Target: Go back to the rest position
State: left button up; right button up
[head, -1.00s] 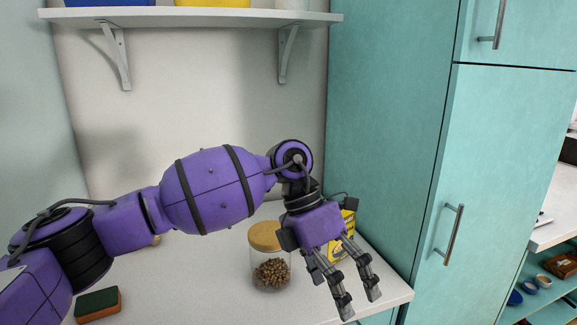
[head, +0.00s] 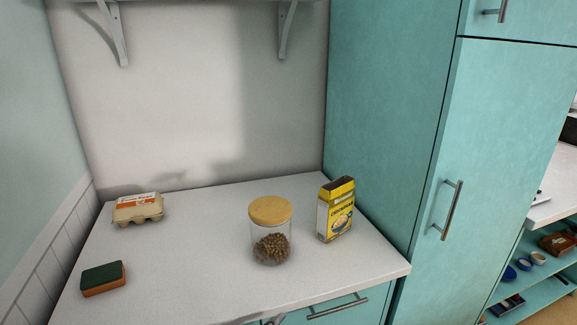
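Neither of my grippers can be made out in the head view, and no arm crosses the counter. A glass jar with a wooden lid (head: 270,230), partly filled with small brown pieces, stands upright on the white counter (head: 190,265). A yellow box (head: 336,210) stands upright behind it to the right. An egg carton (head: 138,208) sits at the back left. A green and orange sponge (head: 103,278) lies at the front left.
A tall teal cabinet (head: 390,120) with bar handles borders the counter on the right. Teal drawers (head: 350,307) lie under the front edge. A shelf unit (head: 545,262) with small items is at the far right. The counter's middle left is clear.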

pick_arm(q)
jog(key=s+a+f+n+g+y, duration=0.5)
jog(key=s+a+f+n+y, duration=0.6)
jog(key=s+a+f, duration=0.8)
jog(key=s+a+f+n+g+y, duration=0.1)
jog(key=s+a+f, duration=0.1)
jog(key=s+f, duration=0.15)
jog(key=s+a+f+n+g, duration=0.1)
jog(key=s+a+f, duration=0.1)
jog(key=s, duration=0.3)
jog(key=r+p, duration=0.1)
jog(key=w+r+p, duration=0.1)
jog(key=r+p, duration=0.1)
jog(key=d+r+p, duration=0.1)
jog(key=r+p, duration=0.1)
jog(key=shift+w+r, duration=0.25)
jog(key=shift+w, duration=0.05)
pick_arm(e)
notch_tip(320, 180, up, 6)
jog(key=w+a, duration=0.1)
jog(key=w, duration=0.1)
jog(key=shift+w+f+t, duration=0.15)
jog(key=shift+w+t, duration=0.15)
pick_arm(q)
jog(key=shift+s, duration=0.1)
pick_arm(e)
jog(key=shift+a, duration=0.1)
